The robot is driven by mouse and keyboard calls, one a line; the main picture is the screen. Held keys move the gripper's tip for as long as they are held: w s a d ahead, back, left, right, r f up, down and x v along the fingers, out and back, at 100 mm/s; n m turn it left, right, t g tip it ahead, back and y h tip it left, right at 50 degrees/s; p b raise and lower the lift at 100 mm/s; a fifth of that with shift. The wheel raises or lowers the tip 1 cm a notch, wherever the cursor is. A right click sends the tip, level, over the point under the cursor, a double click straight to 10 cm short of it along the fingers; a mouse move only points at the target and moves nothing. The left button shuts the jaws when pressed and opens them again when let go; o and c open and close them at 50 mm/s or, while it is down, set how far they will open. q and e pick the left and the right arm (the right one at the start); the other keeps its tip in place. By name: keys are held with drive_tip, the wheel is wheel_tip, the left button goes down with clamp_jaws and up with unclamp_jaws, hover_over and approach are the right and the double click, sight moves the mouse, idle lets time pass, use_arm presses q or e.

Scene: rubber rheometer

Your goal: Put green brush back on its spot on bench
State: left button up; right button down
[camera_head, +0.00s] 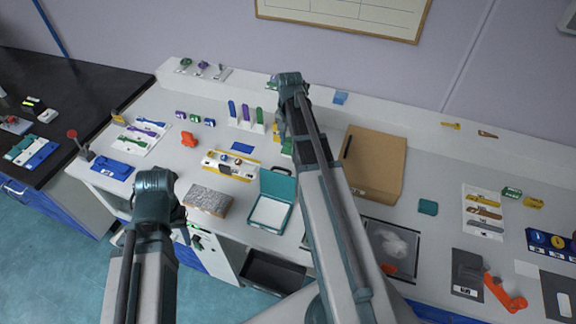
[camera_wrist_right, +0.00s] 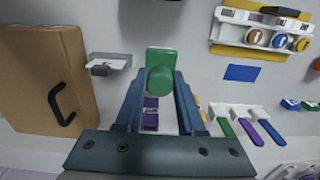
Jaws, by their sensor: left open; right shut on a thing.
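The green brush (camera_wrist_right: 161,58) is between the fingers of my right gripper (camera_wrist_right: 160,85) in the right wrist view, which is shut on it. In the head view my right gripper (camera_head: 284,135) is over the back middle of the bench, and a bit of green (camera_head: 287,147) shows just below it. The arm hides most of the brush there. A purple item (camera_wrist_right: 150,116) shows between the fingers, beyond them. My left gripper (camera_head: 184,218) is open and empty near the bench's front edge, left of the silvery block. I cannot tell which spot is the brush's own.
A white rack (camera_head: 246,126) with blue, purple and green handles stands left of my right gripper. A cardboard box (camera_head: 374,165) stands to its right. A small grey holder (camera_wrist_right: 108,65) lies between box and brush. A teal case (camera_head: 272,203) and silvery block (camera_head: 208,198) are nearer the front.

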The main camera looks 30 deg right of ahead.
drive_tip(key=shift+f+b, duration=4.55)
drive_tip(key=shift+f, duration=0.25)
drive_tip(key=shift+f, duration=0.25)
drive_tip(key=c, duration=0.5)
unclamp_jaws()
drive_tip(key=shift+r, duration=0.1)
drive_tip(key=shift+r, duration=0.15)
wheel_tip(320, 180, up, 12)
drive_tip(key=p, duration=1.2)
